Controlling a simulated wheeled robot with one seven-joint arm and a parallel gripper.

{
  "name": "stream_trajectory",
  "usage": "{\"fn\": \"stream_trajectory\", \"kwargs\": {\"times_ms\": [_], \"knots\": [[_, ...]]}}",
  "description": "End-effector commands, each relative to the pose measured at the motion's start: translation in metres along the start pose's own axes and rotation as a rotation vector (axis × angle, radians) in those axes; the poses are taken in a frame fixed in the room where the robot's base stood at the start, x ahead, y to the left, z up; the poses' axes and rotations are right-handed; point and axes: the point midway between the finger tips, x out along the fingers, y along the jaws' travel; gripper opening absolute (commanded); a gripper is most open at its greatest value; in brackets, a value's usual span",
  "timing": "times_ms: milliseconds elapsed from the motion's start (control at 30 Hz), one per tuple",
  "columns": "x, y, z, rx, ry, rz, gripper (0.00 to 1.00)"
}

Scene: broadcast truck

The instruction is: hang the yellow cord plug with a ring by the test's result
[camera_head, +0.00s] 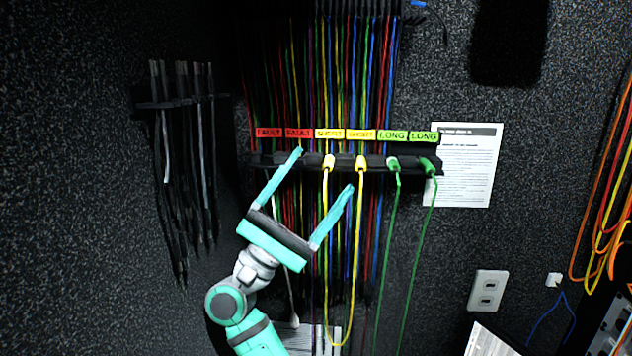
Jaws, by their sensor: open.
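Two yellow plugs hang on a black rack (375,163), under the yellow SHORT labels (345,134): a left yellow plug (328,162) and a right yellow plug (361,163). Their yellow cords run down and appear to meet in a loop near the bottom. No ring can be made out on either plug. My gripper (323,170) is open, its fingers pointing up at the rack. Whether a finger touches anything is unclear.
Two green plugs (392,163) hang under the green LONG labels (410,136). Many coloured cables hang behind the rack. A printed sheet (466,165) is on the wall at right. Dark cables hang from a holder (180,102) at left. A wall socket (487,290) is lower right.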

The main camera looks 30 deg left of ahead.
Motion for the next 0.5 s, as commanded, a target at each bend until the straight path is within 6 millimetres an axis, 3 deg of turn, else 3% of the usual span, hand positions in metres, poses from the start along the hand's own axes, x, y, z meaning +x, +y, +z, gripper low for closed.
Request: {"fn": "stream_trajectory", "kwargs": {"times_ms": [500], "knots": [[-0.005, 0.0, 0.013, 0.001, -0.001, 0.0, 0.78]]}}
